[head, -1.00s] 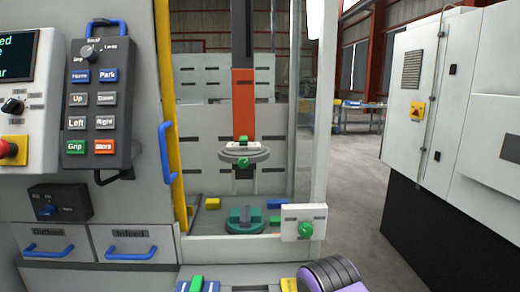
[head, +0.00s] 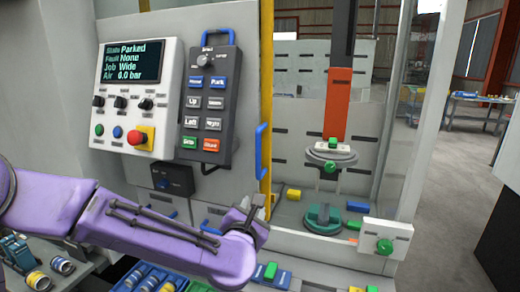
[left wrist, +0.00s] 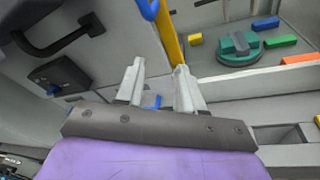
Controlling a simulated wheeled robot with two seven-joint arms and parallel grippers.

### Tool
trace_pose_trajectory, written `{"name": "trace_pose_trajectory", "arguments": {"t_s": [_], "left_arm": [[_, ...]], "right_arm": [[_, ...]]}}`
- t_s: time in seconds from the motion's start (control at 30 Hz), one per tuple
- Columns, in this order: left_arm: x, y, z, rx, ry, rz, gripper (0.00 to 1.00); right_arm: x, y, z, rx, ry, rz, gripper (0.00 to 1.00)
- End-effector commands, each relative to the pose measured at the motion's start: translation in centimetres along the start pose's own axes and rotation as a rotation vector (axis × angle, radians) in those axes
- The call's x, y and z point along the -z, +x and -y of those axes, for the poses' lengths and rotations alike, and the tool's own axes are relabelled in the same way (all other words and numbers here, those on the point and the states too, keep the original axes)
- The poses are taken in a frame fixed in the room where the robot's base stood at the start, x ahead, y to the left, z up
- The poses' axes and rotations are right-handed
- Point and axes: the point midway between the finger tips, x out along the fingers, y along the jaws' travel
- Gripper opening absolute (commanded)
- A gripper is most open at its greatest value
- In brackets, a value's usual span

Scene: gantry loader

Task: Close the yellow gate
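The yellow gate (head: 266,90) shows as a narrow upright yellow strip at the left side of the machine opening, which stands uncovered to its right. A blue bar handle (head: 261,150) sits beside the strip. In the left wrist view, the gate's lower part (left wrist: 171,38) and the handle's lower end (left wrist: 149,9) show at the top. My left gripper (head: 254,208) is below the handle, apart from it. Its two fingers (left wrist: 160,84) are spread with nothing between them. My right gripper is in neither current view.
A control panel (head: 138,95) and a dark pendant (head: 209,105) are left of the gate. Inside the opening are a green round fixture (head: 323,222) and a yellow block (head: 294,194). A white plate with a green knob (head: 384,246) is at the front right.

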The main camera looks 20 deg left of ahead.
Motion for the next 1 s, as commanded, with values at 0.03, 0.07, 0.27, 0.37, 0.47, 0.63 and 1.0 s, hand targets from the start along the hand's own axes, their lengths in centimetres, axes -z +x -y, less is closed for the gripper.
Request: {"name": "trace_pose_trajectory", "arguments": {"t_s": [0.03,0.07,0.27,0.37,0.47,0.63,1.0], "left_arm": [[-3.6,-0.5,-2.0,-0.029,-0.174,0.047,0.37],[-5.1,-0.8,-3.0,-0.04,-0.272,0.07,0.37],[-9.4,-1.5,-5.5,-0.059,-0.562,0.141,0.37],[-9.7,0.1,-5.7,-0.059,-0.565,0.139,0.37],[-10.1,2.4,-6.0,-0.059,-0.561,0.138,0.37],[-10.4,6.0,-6.3,-0.058,-0.559,0.138,0.37],[-10.4,8.5,-6.3,-0.056,-0.559,0.141,0.37]], "right_arm": [[0.2,-0.6,-0.1,0.0,0.0,0.0,0.96],[0.3,-0.7,-0.1,0.0,0.0,0.0,0.96],[0.5,-1.2,-0.1,0.0,0.0,0.0,0.96],[0.8,-1.9,-0.2,0.0,0.0,0.0,0.96],[1.2,-3.0,-0.3,0.0,0.0,0.0,0.96],[1.8,-4.4,-0.4,0.0,0.0,0.0,0.96],[2.0,-5.0,-0.5,0.0,0.0,0.0,0.96]]}}
